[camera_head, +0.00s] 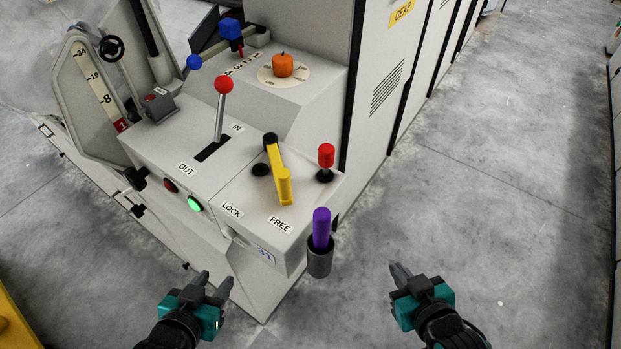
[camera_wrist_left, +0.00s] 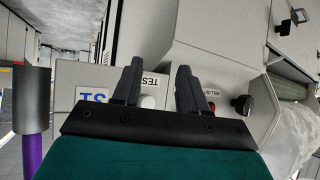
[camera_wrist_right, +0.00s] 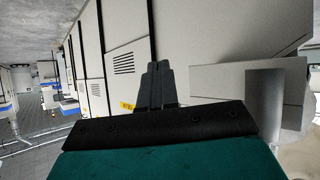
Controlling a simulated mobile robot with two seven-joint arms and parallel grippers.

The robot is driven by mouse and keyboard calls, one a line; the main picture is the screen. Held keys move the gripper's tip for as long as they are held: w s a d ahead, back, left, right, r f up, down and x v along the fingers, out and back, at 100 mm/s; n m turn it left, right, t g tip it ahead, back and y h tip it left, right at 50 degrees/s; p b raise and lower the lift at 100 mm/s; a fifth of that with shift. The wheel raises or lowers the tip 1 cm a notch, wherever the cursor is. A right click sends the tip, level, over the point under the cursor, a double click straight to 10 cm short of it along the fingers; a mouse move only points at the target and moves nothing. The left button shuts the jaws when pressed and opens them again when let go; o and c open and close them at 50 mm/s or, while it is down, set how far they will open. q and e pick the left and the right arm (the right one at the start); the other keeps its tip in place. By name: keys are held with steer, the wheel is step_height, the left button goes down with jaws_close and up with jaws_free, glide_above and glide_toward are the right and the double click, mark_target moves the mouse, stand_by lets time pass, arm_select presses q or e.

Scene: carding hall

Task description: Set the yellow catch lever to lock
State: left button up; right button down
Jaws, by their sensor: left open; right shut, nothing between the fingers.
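The yellow catch lever (camera_head: 279,172) lies on the sloped top of the grey control box. Its black pivot end is at the back, and its front end points toward the FREE label (camera_head: 281,225). The LOCK label (camera_head: 231,210) is to the left of it. My left gripper (camera_head: 216,281) is open and empty, in front of and below the box; its open fingers also show in the left wrist view (camera_wrist_left: 157,90). My right gripper (camera_head: 396,268) is shut and empty over the floor to the right of the box, with its fingers together in the right wrist view (camera_wrist_right: 157,82).
A purple handle (camera_head: 321,229) stands in a dark cup (camera_head: 320,262) at the box's front right corner. A red-topped knob (camera_head: 326,157) stands right of the lever, a red-ball lever (camera_head: 223,86) left of it. The floor to the right is clear.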

steer(key=w+r+n+t+y+b, duration=0.35)
steer(key=w+r+n+t, duration=0.25)
steer(key=w+r+n, duration=0.35)
arm_select(q)
step_height(320, 180, down, 6)
steer(key=w+d+h+b, duration=0.1)
steer(key=w+d+b, duration=0.1)
steer(key=b, duration=0.4)
steer(key=shift+d, duration=0.45)
arm_select(e)
step_height(320, 180, up, 6)
steer(key=w+a+m+g+y, duration=0.2)
steer(key=m+g+y, duration=1)
steer(key=m, duration=1.8)
steer(key=g, duration=0.6)
steer(key=shift+a+f, duration=0.15)
steer(key=shift+a, duration=0.25)
arm_select(q)
steer(key=shift+s, duration=0.1)
